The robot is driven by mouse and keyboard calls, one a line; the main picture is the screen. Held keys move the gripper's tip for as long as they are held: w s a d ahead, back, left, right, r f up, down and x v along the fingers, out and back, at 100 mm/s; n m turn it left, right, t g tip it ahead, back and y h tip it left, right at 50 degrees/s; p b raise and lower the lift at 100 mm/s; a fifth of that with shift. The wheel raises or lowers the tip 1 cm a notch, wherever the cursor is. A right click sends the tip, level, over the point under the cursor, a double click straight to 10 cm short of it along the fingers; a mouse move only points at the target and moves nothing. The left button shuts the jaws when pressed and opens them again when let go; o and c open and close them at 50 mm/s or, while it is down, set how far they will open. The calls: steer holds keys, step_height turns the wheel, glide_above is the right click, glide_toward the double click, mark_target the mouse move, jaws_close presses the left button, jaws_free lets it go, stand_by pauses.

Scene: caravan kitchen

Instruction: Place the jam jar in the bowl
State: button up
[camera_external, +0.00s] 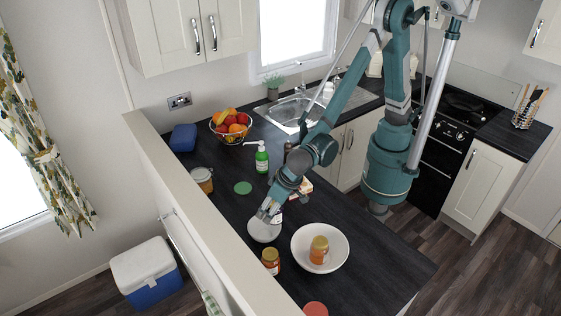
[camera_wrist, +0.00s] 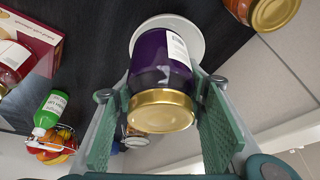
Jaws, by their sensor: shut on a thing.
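A purple jam jar (camera_wrist: 160,62) with a gold lid sits between the two green finger pads of my gripper (camera_wrist: 165,120) in the wrist view. My gripper (camera_external: 265,214) is shut on it, low over the counter; in the external view it mostly hides the jar. A small white round dish (camera_wrist: 193,38) shows behind the jar, and also below my gripper in the external view (camera_external: 264,232). I cannot tell whether jar and dish touch. A wide white bowl (camera_external: 338,262) stands to the right of my gripper, with an orange jar (camera_external: 319,250) in it.
Another orange jar (camera_external: 270,261) stands left of the bowl. A red lid (camera_external: 315,309) is at the front edge. A green bottle (camera_external: 262,158), a fruit basket (camera_external: 231,126), a green disc (camera_external: 243,188) and an amber jar (camera_external: 203,180) stand farther back. The counter (camera_external: 385,262) right of the bowl is clear.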

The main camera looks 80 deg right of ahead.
steer(key=shift+f, duration=1.85)
steer(key=shift+f+b, duration=0.55)
steer(key=shift+f, duration=0.1)
steer(key=o, duration=1.2)
steer(key=shift+r, duration=0.25)
steer(key=shift+s+r+p, duration=0.1)
steer(key=shift+r+p, duration=0.55)
steer(key=shift+r, duration=0.05)
steer(key=v, duration=1.1)
steer(key=shift+r, duration=0.2)
